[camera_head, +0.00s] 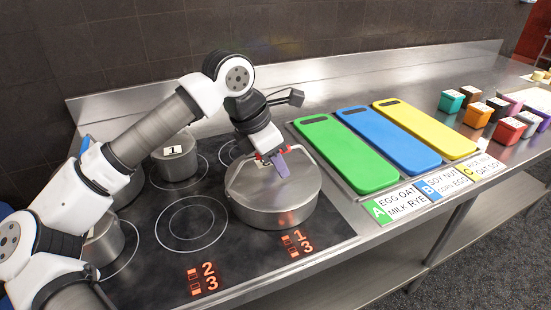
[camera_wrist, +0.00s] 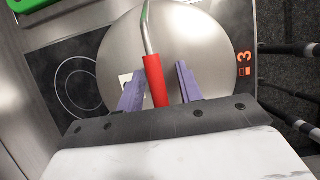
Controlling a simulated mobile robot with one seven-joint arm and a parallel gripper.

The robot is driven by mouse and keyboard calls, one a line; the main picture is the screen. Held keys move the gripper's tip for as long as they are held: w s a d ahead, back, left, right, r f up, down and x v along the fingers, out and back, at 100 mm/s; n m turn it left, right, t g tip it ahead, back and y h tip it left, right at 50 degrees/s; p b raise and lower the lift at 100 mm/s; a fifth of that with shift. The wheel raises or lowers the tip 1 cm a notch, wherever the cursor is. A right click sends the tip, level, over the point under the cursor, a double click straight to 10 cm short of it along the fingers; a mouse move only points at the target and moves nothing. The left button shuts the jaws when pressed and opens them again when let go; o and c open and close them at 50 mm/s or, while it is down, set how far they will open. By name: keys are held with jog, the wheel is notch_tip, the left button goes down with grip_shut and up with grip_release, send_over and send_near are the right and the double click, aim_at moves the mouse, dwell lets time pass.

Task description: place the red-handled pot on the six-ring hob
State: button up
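The red-handled pot (camera_head: 275,203) is a wide steel pot with a thin bail handle, standing on the front right part of the black six-ring hob (camera_head: 236,256). Its red grip (camera_wrist: 155,80) shows in the wrist view, where the pot's round top (camera_wrist: 210,50) lies below it. My gripper (camera_head: 277,162) is over the pot. In the wrist view its purple fingers (camera_wrist: 160,85) are open on either side of the red grip, with a visible gap on the right side. Contact on the left side is hard to tell. The ring under the pot is hidden.
A small pot labelled 1 (camera_head: 175,160) stands at the back; another pot (camera_head: 104,241) is at the left, partly behind my arm. An empty ring (camera_head: 191,223) lies left of the red-handled pot. Green (camera_head: 345,155), blue (camera_head: 390,140) and yellow (camera_head: 425,130) boards lie to the right.

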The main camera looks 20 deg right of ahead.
jog(key=b+v, duration=0.1)
jog(key=v, duration=1.1)
jog(key=shift+b, duration=0.4)
